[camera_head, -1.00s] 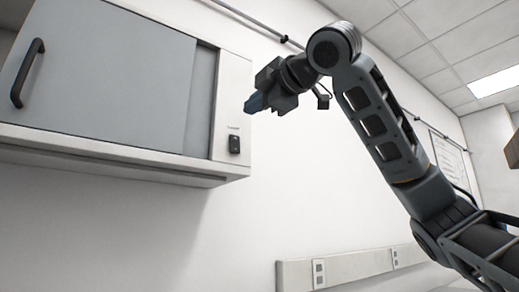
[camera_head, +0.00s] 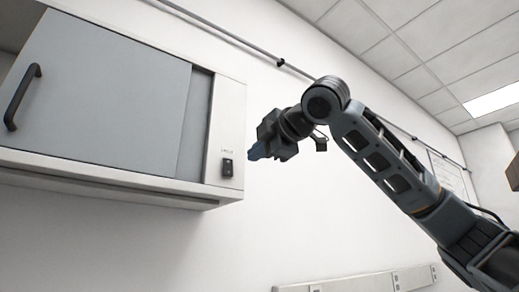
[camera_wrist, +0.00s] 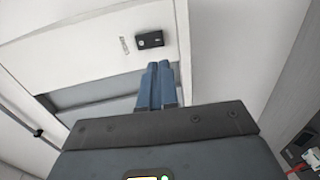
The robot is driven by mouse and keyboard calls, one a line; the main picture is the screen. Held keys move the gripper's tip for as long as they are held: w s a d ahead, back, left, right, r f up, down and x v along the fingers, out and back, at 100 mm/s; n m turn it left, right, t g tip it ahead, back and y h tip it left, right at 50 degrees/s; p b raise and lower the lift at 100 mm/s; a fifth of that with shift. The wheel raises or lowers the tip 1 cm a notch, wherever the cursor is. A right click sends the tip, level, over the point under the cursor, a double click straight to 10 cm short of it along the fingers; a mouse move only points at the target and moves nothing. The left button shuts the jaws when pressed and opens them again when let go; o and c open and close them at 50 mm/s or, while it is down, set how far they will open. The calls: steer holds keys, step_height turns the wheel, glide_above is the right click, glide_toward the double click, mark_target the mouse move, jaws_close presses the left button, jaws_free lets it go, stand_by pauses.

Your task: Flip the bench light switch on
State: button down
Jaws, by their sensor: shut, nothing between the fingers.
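The bench light switch (camera_head: 226,168) is a small black rocker on the white end panel of the wall cabinet, with small lettering above it. In the wrist view the switch (camera_wrist: 149,40) lies just beyond my fingertips. My gripper (camera_head: 252,154) is to the right of the switch in the head view, its blue fingers pointing left toward the panel. In the wrist view my gripper's two blue fingers (camera_wrist: 158,66) are together with nothing between them. A gap shows between the fingertips and the switch. I cannot tell which way the rocker is set.
The wall cabinet (camera_head: 105,90) has a grey sliding door with a black handle (camera_head: 22,97). A white trunking strip with sockets (camera_head: 360,284) runs along the wall below. A pipe (camera_head: 235,40) runs along the upper wall. The wall between cabinet and arm is bare.

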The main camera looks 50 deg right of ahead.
mark_target(229, 173)
steer(key=p+x, duration=0.2)
steer(key=x, duration=0.7)
steer(key=shift+w+d+f, duration=0.1)
steer(key=shift+w+d, duration=0.05)
steer(key=shift+w, duration=0.55)
